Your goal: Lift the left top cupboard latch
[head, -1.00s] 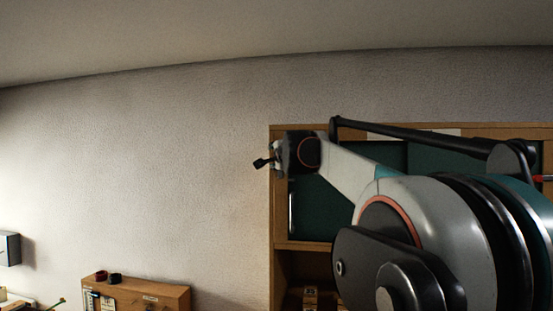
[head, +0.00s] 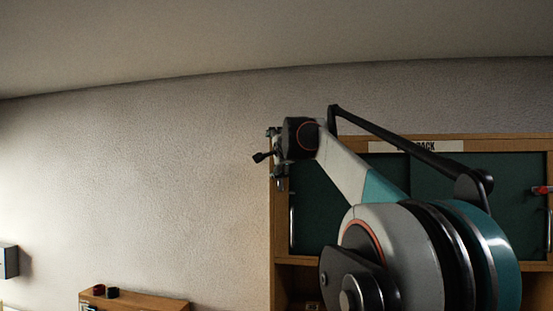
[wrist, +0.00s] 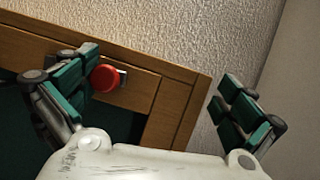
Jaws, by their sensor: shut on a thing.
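My gripper (wrist: 162,92) is at the cupboard's upper left corner in the head view, where its two fingers (head: 277,160) stand wide apart. In the wrist view the green-padded fingers are also well apart, with nothing clasped between them. A red round latch knob (wrist: 106,78) on a wooden strip of the cupboard frame (wrist: 172,108) lies right beside the left finger; I cannot tell whether they touch. The right finger is past the frame's edge, over the wall. In the head view the left latch is hidden behind my gripper.
The cupboard has dark green doors (head: 455,205) and a label (head: 416,146) on its top rail. Another red latch (head: 541,189) shows at its right. A low wooden cabinet (head: 140,303) stands at the lower left.

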